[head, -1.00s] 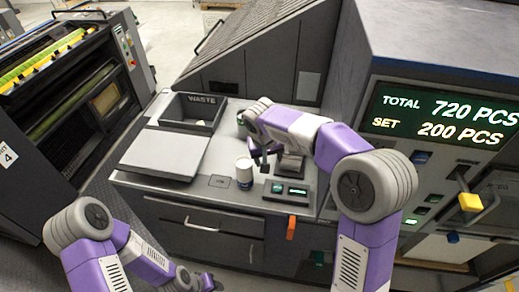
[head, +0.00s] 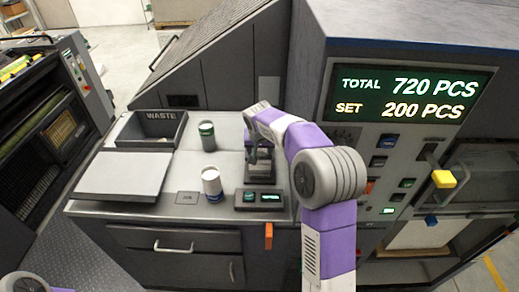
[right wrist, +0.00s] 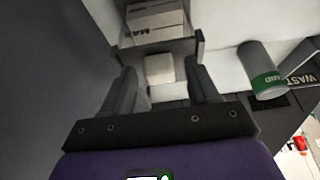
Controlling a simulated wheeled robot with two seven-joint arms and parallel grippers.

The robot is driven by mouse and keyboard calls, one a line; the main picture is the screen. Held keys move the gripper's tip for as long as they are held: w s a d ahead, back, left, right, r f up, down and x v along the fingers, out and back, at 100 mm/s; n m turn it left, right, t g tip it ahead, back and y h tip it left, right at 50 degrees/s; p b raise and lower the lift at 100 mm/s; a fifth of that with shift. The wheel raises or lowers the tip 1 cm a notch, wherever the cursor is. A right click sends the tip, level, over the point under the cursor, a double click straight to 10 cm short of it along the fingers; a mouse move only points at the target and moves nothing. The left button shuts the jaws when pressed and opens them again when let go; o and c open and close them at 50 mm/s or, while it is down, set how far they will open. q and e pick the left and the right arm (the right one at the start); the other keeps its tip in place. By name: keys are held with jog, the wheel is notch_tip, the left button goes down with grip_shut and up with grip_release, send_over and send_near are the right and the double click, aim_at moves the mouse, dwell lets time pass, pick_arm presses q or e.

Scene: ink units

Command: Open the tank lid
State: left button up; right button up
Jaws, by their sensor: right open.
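A small dark tank-like unit (head: 260,168) stands on the grey counter at the middle of the head view, partly hidden by my right arm. In the right wrist view it seems to be the box with a white label (right wrist: 155,22) reading "MA"; the rest of the word is cut off. A pale block (right wrist: 159,68), perhaps the lid's handle, shows between my right fingers. My right gripper (right wrist: 160,75) is open, with a finger on each side of that block; I cannot tell if they touch it. The lid looks closed, though its edges are unclear. My left gripper is out of view.
A white can (head: 211,184) and a green-banded can (head: 207,136) stand left of the unit. The waste bin (head: 178,134) and a flat grey panel (head: 122,174) are farther left. A small lit display box (head: 258,199) sits in front. A control panel (head: 385,180) rises at right.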

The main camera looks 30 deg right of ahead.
jog(key=shift+c, duration=0.4)
grip_shut()
